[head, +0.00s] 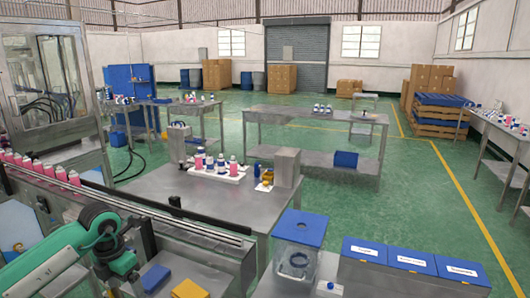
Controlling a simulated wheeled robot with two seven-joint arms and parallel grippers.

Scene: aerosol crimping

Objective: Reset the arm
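Neither of my grippers shows in the head view, and I see no arm that I can be sure is mine. A steel table (205,198) stands in the middle. On it a white tray (232,178) holds several upright aerosol cans, pink, white and blue (222,163). A grey box-shaped unit (287,168) stands at the table's right end. Small yellow and dark items (266,180) lie beside it. A conveyor rail (130,200) with a row of pink cans (48,170) runs along the left.
Blue-lidded bins (410,263) and a blue-topped clear container (300,228) stand at the lower right. More steel tables (315,117) stand behind. The green floor (415,205) on the right is clear.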

